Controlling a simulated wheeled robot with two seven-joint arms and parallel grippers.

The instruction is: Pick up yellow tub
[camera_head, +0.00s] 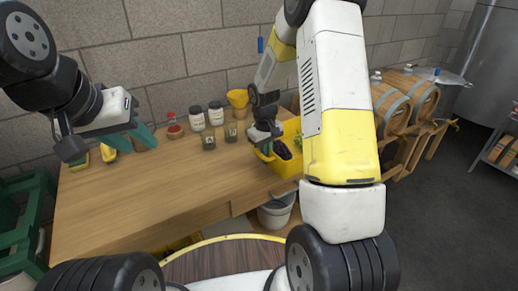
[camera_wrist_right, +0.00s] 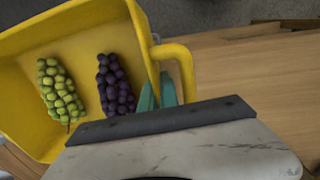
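The yellow tub (camera_head: 284,168) stands at the right end of the wooden table, partly hidden behind my right arm. In the right wrist view the tub (camera_wrist_right: 22,98) holds green grapes (camera_wrist_right: 60,92) and dark purple grapes (camera_wrist_right: 115,84), and a looped yellow handle (camera_wrist_right: 184,66) sticks out from its side. My right gripper (camera_wrist_right: 157,95) is at this handle side, its teal fingers close together with the tub's yellow wall between them; it also shows in the head view (camera_head: 266,147). My left gripper (camera_head: 112,146) is open and empty above the table's left end.
Jars with white labels (camera_head: 216,113), a red-topped jar (camera_head: 173,127), small dark glasses (camera_head: 209,141) and a yellow funnel (camera_head: 238,99) stand along the table's back. A grey bucket (camera_head: 276,212) is below the table's right end. Barrels (camera_head: 410,92) stand right. The table's middle (camera_head: 160,190) is clear.

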